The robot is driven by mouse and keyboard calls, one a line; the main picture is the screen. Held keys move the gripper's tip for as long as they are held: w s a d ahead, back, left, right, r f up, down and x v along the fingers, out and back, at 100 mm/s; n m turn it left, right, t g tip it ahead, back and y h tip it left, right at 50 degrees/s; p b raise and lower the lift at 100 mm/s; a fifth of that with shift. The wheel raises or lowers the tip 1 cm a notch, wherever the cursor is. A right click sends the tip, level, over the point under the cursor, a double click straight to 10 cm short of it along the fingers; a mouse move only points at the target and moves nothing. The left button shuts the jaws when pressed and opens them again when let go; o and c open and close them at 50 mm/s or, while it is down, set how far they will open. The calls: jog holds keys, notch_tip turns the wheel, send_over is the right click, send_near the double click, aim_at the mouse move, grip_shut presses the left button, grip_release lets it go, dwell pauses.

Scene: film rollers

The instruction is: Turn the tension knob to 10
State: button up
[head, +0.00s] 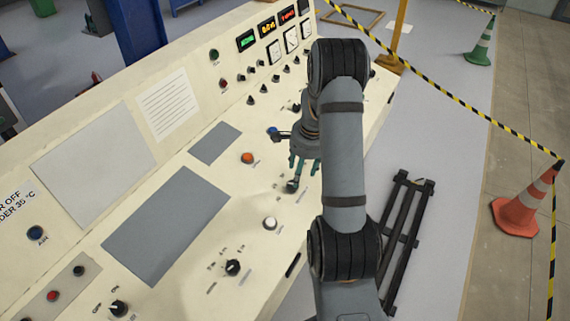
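The cream control panel (165,225) slopes across the left and middle of the head view. My gripper (304,170) hangs over its right part, with two teal fingers apart and nothing visible between them. A small dark knob (292,186) sits on the panel just below the left fingertip; I cannot tell whether they touch. Another black knob (232,267) with tick labels around it stands nearer the front edge. The labels are too small to read, so I cannot tell which knob is the tension knob or its setting.
A white button (269,223), an orange button (248,158) and a blue button (272,131) lie near my gripper. Lit displays (267,29) stand at the back. A black rack (405,235), traffic cone (522,205) and striped tape (440,84) are right of the panel.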

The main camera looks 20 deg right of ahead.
aim_at(292, 182)
jog(key=shift+m, duration=0.7)
jog(key=w+f, duration=0.1)
jog(key=f, duration=0.2)
jog(key=w+f+p, duration=0.1)
jog(key=f, duration=0.2)
jog(key=w+f, duration=0.1)
jog(key=f, duration=0.2)
jog(key=shift+w+a+p, duration=0.3)
jog(key=shift+a, duration=0.1)
jog(key=c, duration=0.4)
jog(key=c, duration=0.7)
